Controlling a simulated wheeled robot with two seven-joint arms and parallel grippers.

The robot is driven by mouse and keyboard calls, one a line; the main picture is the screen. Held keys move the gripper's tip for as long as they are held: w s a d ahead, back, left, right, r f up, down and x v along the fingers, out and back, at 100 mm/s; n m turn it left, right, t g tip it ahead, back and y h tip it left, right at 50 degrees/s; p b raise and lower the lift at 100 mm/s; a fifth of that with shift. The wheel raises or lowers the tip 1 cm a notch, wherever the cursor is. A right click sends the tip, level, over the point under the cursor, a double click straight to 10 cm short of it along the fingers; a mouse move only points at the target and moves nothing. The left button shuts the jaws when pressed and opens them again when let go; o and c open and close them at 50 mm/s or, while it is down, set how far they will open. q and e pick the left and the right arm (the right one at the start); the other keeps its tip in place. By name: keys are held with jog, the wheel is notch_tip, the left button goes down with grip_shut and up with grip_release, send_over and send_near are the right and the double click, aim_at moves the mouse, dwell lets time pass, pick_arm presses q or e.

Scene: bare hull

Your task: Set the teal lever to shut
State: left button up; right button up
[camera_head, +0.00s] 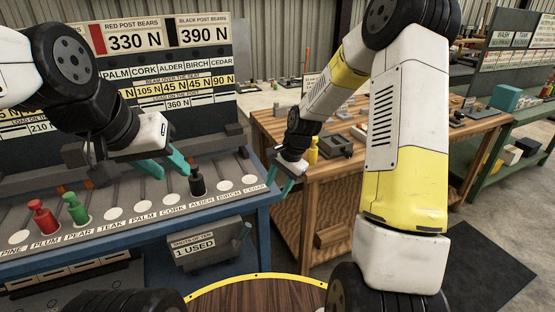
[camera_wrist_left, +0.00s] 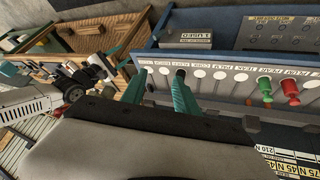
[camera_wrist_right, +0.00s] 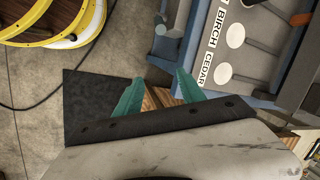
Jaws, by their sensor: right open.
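In the right wrist view, a dull teal rod (camera_wrist_right: 175,24) at the top may be this lever. My right gripper (camera_head: 286,179) is open and empty, off the bench's right corner, above and right of the lever. My left gripper (camera_head: 168,164) is open above the bench slots. A black peg (camera_head: 197,182) stands at ALDER, just beyond its fingertips; I cannot tell whether they touch.
A red peg (camera_head: 43,217) and a green peg (camera_head: 76,208) stand at PLUM and PEAR on the blue bench (camera_head: 150,222). A sign board (camera_head: 165,62) rises behind. A wooden table (camera_head: 310,195) with parts stands at right. A round yellow-rimmed wooden top (camera_head: 258,295) is in front.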

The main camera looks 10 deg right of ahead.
pick_arm(q)
jog(key=shift+w, duration=0.5)
pick_arm(e)
notch_tip(320, 180, up, 7)
jog(key=s+d+n, duration=0.1)
jog(key=n, duration=0.1)
jog(key=shift+s+d+r+t+h, duration=0.2)
jog(key=shift+s+d+t+h, duration=0.1)
jog(key=shift+t+h, duration=0.1)
